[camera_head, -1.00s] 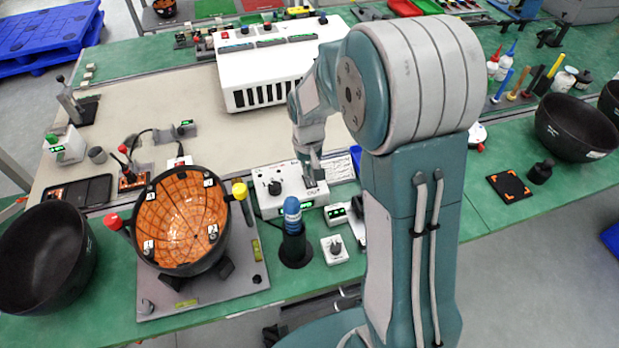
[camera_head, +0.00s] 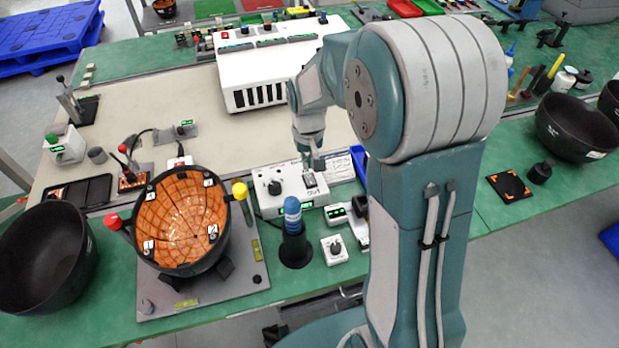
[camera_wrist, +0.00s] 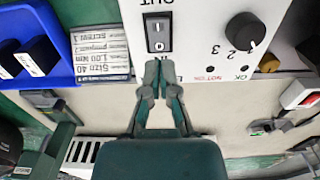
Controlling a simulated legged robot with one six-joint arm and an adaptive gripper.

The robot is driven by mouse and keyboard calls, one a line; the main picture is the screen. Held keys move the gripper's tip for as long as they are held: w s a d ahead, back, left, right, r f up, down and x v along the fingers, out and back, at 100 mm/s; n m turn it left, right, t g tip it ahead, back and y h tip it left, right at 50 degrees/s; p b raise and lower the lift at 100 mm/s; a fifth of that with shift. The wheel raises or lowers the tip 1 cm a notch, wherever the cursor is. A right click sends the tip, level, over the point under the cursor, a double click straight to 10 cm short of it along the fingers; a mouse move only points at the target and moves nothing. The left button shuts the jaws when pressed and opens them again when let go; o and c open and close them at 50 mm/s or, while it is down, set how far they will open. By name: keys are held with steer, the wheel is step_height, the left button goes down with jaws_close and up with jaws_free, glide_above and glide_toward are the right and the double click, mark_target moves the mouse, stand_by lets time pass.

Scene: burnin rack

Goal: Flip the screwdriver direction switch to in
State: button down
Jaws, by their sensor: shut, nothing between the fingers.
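The white screwdriver control box (camera_head: 268,204) stands on the bench and carries a black direction switch (camera_head: 310,180) and a round black knob (camera_head: 274,187). In the wrist view the black rocker switch (camera_wrist: 158,34) sits below an upside-down OUT label, with light marks on its face. Which side of the rocker is pressed I cannot tell. My gripper (camera_wrist: 161,63) is shut and empty, its fingertips just below the switch's lower edge in that view, partly hiding lettering there. In the head view my gripper (camera_head: 316,164) is just behind the switch; contact is unclear.
The blue-topped screwdriver (camera_head: 293,215) stands in a black holder in front of the box. A small white dial box (camera_head: 334,249) is beside it. An orange-lined bowl (camera_head: 180,220) is at left. A blue bin (camera_wrist: 60,45) and a printed card (camera_wrist: 100,50) lie beside the box.

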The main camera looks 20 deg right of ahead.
mark_target(308, 176)
steer(key=shift+r, duration=1.85)
